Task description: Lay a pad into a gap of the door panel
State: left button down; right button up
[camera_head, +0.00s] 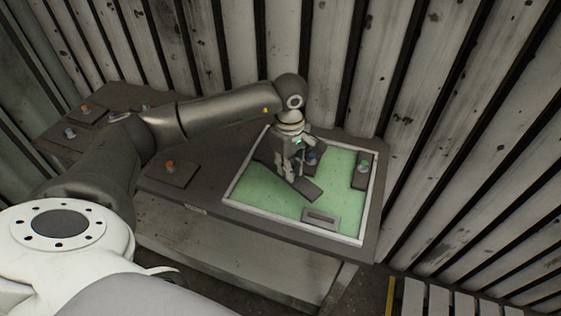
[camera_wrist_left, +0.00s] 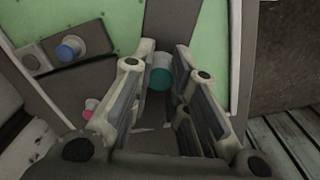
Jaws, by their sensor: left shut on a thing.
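The door panel (camera_head: 345,190) is a green board with a pale frame, lying on the dark table. My left gripper (camera_head: 287,175) is over the panel, pointing down. In the left wrist view its fingers (camera_wrist_left: 167,62) are shut on the teal knob (camera_wrist_left: 160,78) of a pad. A dark slab (camera_head: 304,192) shows under the gripper; its contact with the panel is hard to judge. A dark pad with a blue knob (camera_head: 311,156) sits on the panel behind the gripper, and its knob also shows in the left wrist view (camera_wrist_left: 69,49). My right gripper is out of view.
Another pad with a green knob (camera_head: 362,168) is at the panel's right side. A grey recessed piece (camera_head: 321,217) is at its front edge. Pads with orange knobs (camera_head: 170,177) and others lie on the table's left part. A ribbed wall stands close behind.

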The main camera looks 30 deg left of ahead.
pick_arm(q)
jog(key=s+d+r+m, duration=0.7)
jog(key=s+m, duration=0.1)
jog(key=m, duration=0.3)
jog(key=w+a+n, duration=0.1)
jog(key=w+n, duration=0.1)
jog(key=w+a+f+n+p, duration=0.1)
jog(key=w+a+n, duration=0.1)
jog(key=n, duration=0.1)
jog(key=w+a+n+p, duration=0.1)
jog(key=w+a+n, duration=0.1)
jog(key=w+n, duration=0.1)
jog(key=shift+f, duration=0.15)
jog(key=w+a+f+n, duration=0.1)
jog(key=a+n, duration=0.1)
jog(key=w+a+f+n, duration=0.1)
jog(key=f+n, duration=0.1)
jog(key=shift+w+a+f+n, duration=0.2)
jog(key=shift+a+f+n, duration=0.1)
jog(key=shift+a+n, duration=0.1)
jog(key=a+f+n, duration=0.2)
jog(key=f, duration=0.1)
jog(key=w+a+f+n, duration=0.1)
jog(key=f, duration=0.1)
jog(key=shift+a+f, duration=0.1)
jog(key=shift+f, duration=0.25)
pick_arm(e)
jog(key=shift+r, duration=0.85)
